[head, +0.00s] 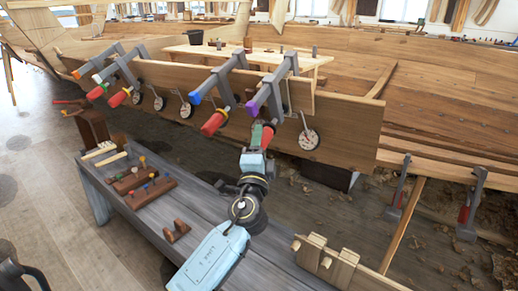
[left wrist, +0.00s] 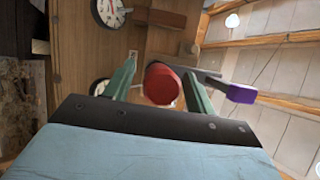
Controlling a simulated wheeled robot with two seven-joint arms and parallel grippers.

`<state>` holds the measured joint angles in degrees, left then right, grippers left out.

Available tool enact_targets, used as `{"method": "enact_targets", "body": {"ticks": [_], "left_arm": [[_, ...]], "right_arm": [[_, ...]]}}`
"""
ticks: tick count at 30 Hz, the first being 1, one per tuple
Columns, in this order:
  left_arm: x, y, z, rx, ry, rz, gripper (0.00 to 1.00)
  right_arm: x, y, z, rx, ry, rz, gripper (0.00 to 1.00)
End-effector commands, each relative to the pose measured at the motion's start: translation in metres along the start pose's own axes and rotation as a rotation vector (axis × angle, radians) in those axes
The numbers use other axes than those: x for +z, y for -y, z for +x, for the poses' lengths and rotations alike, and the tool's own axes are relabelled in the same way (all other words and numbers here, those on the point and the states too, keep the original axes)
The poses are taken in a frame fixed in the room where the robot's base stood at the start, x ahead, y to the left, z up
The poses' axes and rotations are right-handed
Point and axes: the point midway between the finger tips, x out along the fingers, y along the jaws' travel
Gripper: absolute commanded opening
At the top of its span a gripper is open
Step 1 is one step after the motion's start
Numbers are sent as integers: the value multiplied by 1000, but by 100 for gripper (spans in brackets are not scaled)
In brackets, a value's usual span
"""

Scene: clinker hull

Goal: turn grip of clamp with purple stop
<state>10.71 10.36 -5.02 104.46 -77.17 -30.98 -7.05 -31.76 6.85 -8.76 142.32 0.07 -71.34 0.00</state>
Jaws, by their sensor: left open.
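The clamp with the purple stop (head: 257,100) is the rightmost of the row on the upright plank, and its grey bar slants up to the right. Its red grip (head: 268,134) is partly hidden by my left gripper (head: 258,138). In the left wrist view the grip's round red end (left wrist: 161,84) faces me between the two green fingers of my open left gripper (left wrist: 160,88). Gaps show on both sides, so the fingers are not closed on it. The purple stop (left wrist: 241,93) shows to the right. My right gripper is not in view.
Round dials (head: 309,139) hang on the plank (head: 350,130). A grey bench (head: 150,210) with wooden blocks lies below my arm.

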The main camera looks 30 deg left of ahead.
Motion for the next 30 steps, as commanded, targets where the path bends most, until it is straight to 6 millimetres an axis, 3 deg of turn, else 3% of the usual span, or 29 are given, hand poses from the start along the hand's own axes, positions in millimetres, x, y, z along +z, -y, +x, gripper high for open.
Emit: {"method": "enact_targets", "body": {"ticks": [5,11,19,24,30], "left_arm": [[0,-1,-16,3,-1,-2,56],[0,-2,-58,5,0,-1,56],[0,-2,-113,4,0,-1,56],[0,-1,-130,2,0,0,56],[0,0,-134,1,0,0,56]], "right_arm": [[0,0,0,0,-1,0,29],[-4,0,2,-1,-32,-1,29],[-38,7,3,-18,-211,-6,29],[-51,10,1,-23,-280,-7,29],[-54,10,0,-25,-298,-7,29]]}}
